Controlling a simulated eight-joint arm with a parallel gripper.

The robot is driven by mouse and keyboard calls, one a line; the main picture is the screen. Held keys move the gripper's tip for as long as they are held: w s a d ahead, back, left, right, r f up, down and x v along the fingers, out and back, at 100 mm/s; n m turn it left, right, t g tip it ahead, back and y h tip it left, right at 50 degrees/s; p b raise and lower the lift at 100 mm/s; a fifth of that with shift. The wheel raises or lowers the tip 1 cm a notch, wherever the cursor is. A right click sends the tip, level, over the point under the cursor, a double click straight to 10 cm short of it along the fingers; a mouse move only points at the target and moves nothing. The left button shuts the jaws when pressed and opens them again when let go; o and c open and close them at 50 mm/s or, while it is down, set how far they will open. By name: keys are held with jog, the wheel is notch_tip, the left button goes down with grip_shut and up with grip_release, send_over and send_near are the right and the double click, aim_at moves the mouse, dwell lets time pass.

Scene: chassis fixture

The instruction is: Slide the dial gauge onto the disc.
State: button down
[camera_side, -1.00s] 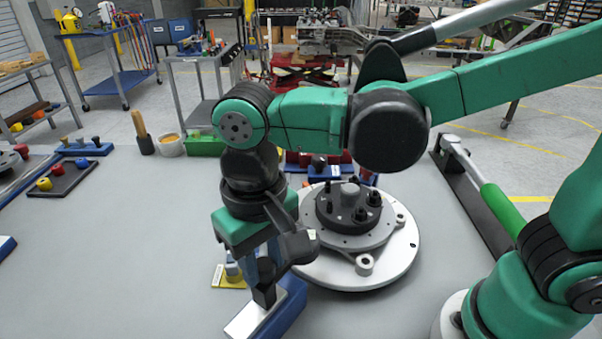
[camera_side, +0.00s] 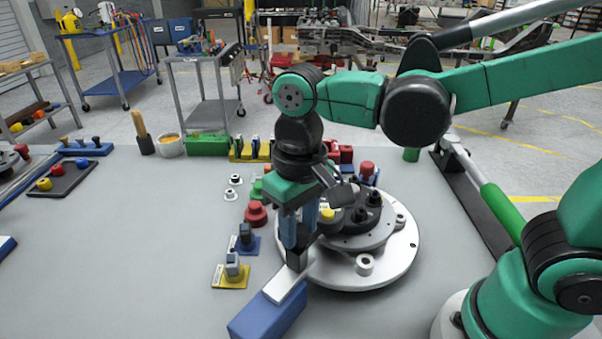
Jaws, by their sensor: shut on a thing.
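My gripper (camera_side: 297,254) points down left of centre, its fingers shut on a dark upright piece. Below it is a long block with a silver strip (camera_side: 285,287) and a blue end (camera_side: 267,318). I take this held part to be the dial gauge, but no dial face shows clearly. The silver strip's far end meets the left rim of the disc in the picture; I cannot tell whether they touch. The disc (camera_side: 385,272) is a pale round plate on the table, carrying a dark hub (camera_side: 365,225) with black knobs. My gripper hides part of its left side.
Left of my gripper stand a yellow-based part (camera_side: 231,272), a blue-based part (camera_side: 245,240) and a red knob (camera_side: 256,214). A green-handled lever (camera_side: 500,208) lies to the right of the disc. The table (camera_side: 120,270) is clear at front left.

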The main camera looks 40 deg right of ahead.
jog(key=c, duration=0.5)
grip_release()
jog(key=shift+w+d, duration=0.1)
jog(key=shift+d, duration=0.15)
jog(key=shift+c, duration=0.2)
jog(key=shift+r, duration=0.1)
jog(key=shift+r, duration=2.75)
jog(key=d+f+t, duration=0.1)
jog(key=d+t, duration=0.1)
jog(key=d, duration=0.1)
jog(key=d+f+t, duration=0.2)
jog(key=d, duration=0.2)
jog(key=w+d+f+t, duration=0.1)
jog(key=d+t, duration=0.2)
jog(key=shift+d+f, duration=0.2)
jog(key=shift+d, duration=0.05)
